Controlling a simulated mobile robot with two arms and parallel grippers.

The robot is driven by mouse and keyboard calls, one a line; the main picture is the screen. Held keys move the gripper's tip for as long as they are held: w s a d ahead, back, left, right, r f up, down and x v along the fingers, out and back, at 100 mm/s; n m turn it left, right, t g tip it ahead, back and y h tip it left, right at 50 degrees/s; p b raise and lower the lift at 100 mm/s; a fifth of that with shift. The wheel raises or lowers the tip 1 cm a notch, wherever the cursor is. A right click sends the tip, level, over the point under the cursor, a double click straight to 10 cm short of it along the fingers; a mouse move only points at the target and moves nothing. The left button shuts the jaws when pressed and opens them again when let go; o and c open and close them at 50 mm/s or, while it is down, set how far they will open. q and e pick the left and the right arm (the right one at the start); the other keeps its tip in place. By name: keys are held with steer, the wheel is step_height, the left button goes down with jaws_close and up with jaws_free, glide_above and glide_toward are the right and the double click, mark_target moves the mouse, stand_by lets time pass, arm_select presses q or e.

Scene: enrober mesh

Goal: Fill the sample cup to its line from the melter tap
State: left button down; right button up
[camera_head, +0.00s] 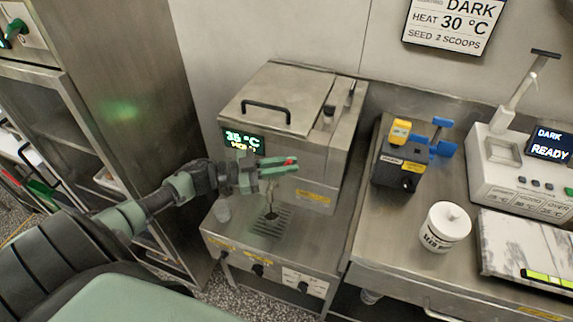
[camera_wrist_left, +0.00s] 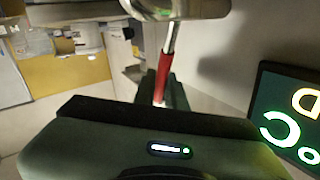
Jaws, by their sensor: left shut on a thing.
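The melter (camera_head: 290,115) is a steel box with a lid and a green display reading about 35 °C. My left gripper (camera_head: 285,162) is at its front, shut on the red tap handle (camera_head: 291,161). In the left wrist view the red handle (camera_wrist_left: 163,78) on a metal rod runs down between the dark fingers. A narrow metal spout hangs below the gripper over the drip grate (camera_head: 284,223). My right gripper is out of view.
A tall steel cabinet (camera_head: 110,90) stands at left.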

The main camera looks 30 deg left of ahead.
mark_target(274, 179)
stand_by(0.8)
arm_select(q)
steer(key=shift+a+b, duration=0.15)
steer(key=shift+b, duration=0.2)
steer(key=a+n+t+h+b, duration=0.1)
steer(key=b, duration=0.1)
steer(key=a+n+t+h+b, duration=0.1)
steer(key=t+b, duration=0.1)
steer(key=b, duration=0.1)
steer(key=shift+s+a+r+n, duration=0.1)
steer(key=shift+s+a+n, duration=0.2)
steer(key=shift+s+a, duration=0.1)
steer(key=shift+a+r+n, duration=0.1)
steer(key=shift+a+n, duration=0.1)
steer(key=shift+n, duration=0.1)
steer(key=shift+a+r+t+b, duration=0.15)
steer(key=shift+r+t+b, duration=0.15)
steer(key=shift+t, duration=0.1)
steer(key=c, duration=1.5)
jaws_free()
steer(key=shift+o, duration=0.2)
